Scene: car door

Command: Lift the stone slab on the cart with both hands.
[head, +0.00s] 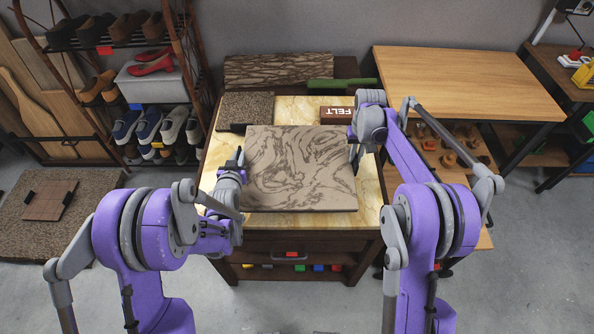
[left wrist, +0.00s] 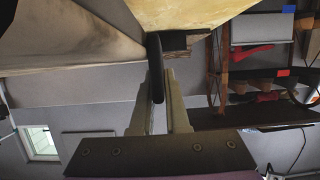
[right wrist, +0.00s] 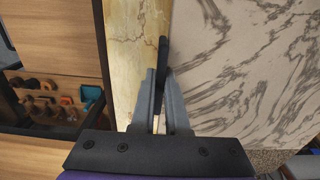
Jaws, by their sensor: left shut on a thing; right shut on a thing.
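The stone slab (head: 298,178), beige with dark grey swirls, is level over the cart (head: 335,220), which has a yellowish marbled top. I cannot tell whether it touches that top. My left gripper (head: 240,157) is shut on a black bar at the slab's left side; the bar (left wrist: 155,65) shows between its fingers in the left wrist view. My right gripper (head: 353,150) is shut at the slab's right side, on a similar black bar (right wrist: 162,62) in the right wrist view.
A dark speckled block (head: 246,107), a brown FELT box (head: 336,114) and a green bar (head: 342,84) lie behind the slab. A textured panel (head: 278,68) stands at the back. A shoe rack (head: 150,90) is at left; a wooden table (head: 465,80) is close at right.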

